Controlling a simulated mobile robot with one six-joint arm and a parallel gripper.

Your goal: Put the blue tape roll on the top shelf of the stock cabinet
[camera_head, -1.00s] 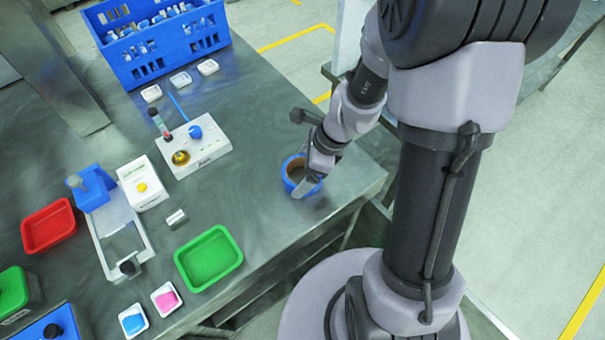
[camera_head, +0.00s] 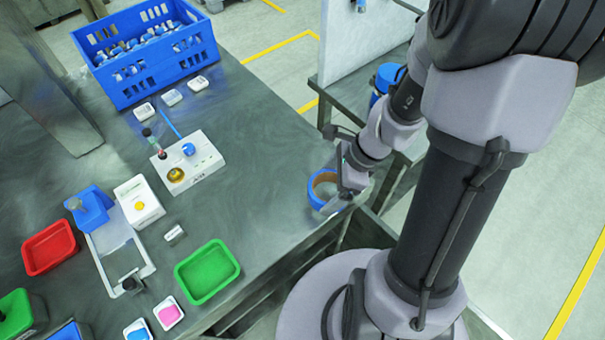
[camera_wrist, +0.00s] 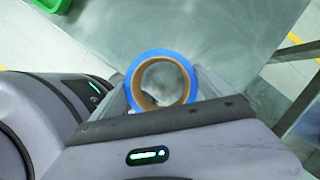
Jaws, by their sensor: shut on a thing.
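The blue tape roll (camera_head: 318,186) has a blue outer band and a brown core. In the head view it is at the right edge of the metal table, held by my gripper (camera_head: 338,203). The wrist view shows the tape roll (camera_wrist: 188,72) between the fingers of my gripper (camera_wrist: 160,92), with its open ring facing the camera. I cannot tell how far it is above the table. I see no stock cabinet that I can name for sure.
A metal table (camera_head: 255,130) holds a blue crate (camera_head: 160,75), a white device (camera_head: 200,170), a green tray (camera_head: 207,270) and a red tray (camera_head: 48,247). A second bench with a blue container (camera_head: 385,80) and a pale upright panel (camera_head: 350,45) stands behind my arm.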

